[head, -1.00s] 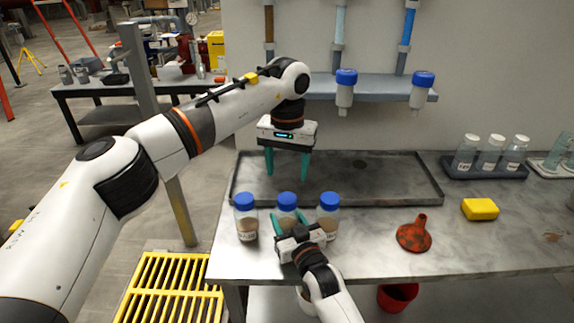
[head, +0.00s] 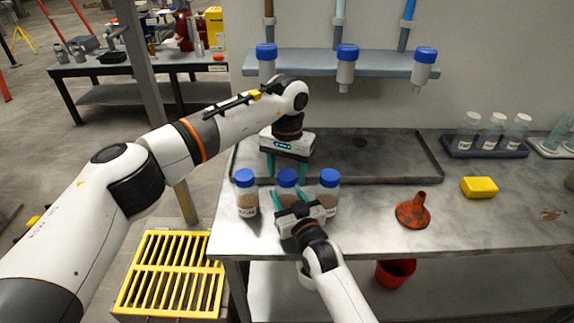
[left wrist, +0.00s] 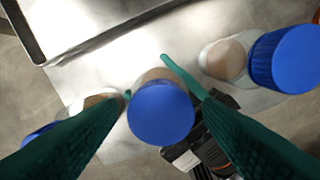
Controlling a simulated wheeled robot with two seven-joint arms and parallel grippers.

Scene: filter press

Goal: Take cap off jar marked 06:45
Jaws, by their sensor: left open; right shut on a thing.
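Three jars with blue caps and brown contents stand in a row at the bench's front edge: a left jar (head: 247,204), a middle jar (head: 286,196) and a right jar (head: 328,200). Their labels are too small to read. My right gripper (head: 290,201) is shut on the middle jar's body, from the front. My left gripper (head: 287,180) points down over this jar, open, its fingers on either side of the blue cap (head: 287,177). In the left wrist view the cap (left wrist: 161,112) sits between the open fingers, with gaps visible.
A shallow grey tray (head: 400,171) lies behind the jars. An orange funnel (head: 412,211) and yellow block (head: 479,187) lie to the right. White-capped bottles (head: 491,130) stand in a rack at back right. Blue-capped bottles (head: 346,68) hang from the shelf (head: 385,69).

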